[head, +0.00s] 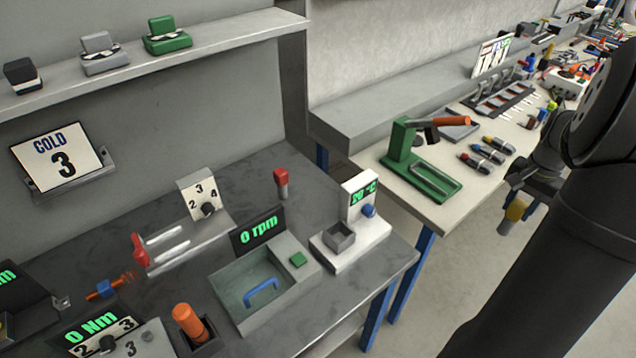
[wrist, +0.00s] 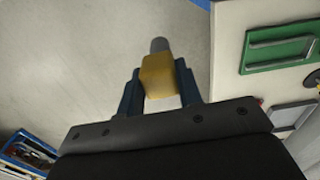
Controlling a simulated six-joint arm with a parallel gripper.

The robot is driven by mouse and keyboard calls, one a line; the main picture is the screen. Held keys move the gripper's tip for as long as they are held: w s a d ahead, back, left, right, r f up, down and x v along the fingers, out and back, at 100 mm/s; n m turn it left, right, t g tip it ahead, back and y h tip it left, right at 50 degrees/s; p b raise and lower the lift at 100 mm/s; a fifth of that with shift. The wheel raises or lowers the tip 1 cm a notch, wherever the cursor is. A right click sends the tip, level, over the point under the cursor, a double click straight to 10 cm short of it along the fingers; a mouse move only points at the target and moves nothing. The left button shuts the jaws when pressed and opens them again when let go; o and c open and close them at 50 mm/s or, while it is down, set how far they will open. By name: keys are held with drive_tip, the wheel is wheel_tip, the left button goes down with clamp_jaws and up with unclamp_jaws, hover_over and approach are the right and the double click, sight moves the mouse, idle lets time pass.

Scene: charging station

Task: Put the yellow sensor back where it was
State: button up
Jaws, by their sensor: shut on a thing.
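My gripper (head: 519,192) hangs in the air at the right, in front of the white bench's edge and over the floor. It is shut on the yellow sensor (head: 514,212), which points downward below the fingers. In the wrist view the sensor (wrist: 157,78) sits between the two dark blue fingers (wrist: 158,88), and its grey tip (wrist: 158,45) sticks out beyond them. The sensor touches nothing but the fingers as far as I can see. I cannot tell from these frames which spot it came from.
The white bench (head: 440,215) holds a green press (head: 415,170), several small coloured cylinders (head: 482,152) and a dark slotted rack (head: 505,98). The grey bench (head: 330,285) at the left carries a box with a blue handle (head: 262,290) and a 20 °C unit (head: 350,240). Open floor lies between.

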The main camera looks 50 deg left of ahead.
drive_tip(key=w+f, duration=0.2)
drive_tip(key=w, duration=0.4)
drive_tip(key=s+a+r+n, duration=0.15)
drive_tip(key=a+n, duration=0.25)
drive_tip(key=a, duration=0.6)
drive_tip(key=s+a+n, duration=0.3)
drive_tip(key=a+n, duration=0.1)
drive_tip(key=a, duration=0.7)
drive_tip(key=s+a+r+n, duration=0.1)
drive_tip(key=s+a+n, duration=0.4)
drive_tip(key=s+a, duration=0.4)
drive_tip(key=s+a+r+n, duration=0.1)
drive_tip(key=s+a+n, duration=0.4)
drive_tip(key=a, duration=0.7)
drive_tip(key=s+a+f, duration=0.8)
drive_tip(key=a+f, duration=0.2)
drive_tip(key=f, duration=0.1)
drive_tip(key=shift+f, duration=0.15)
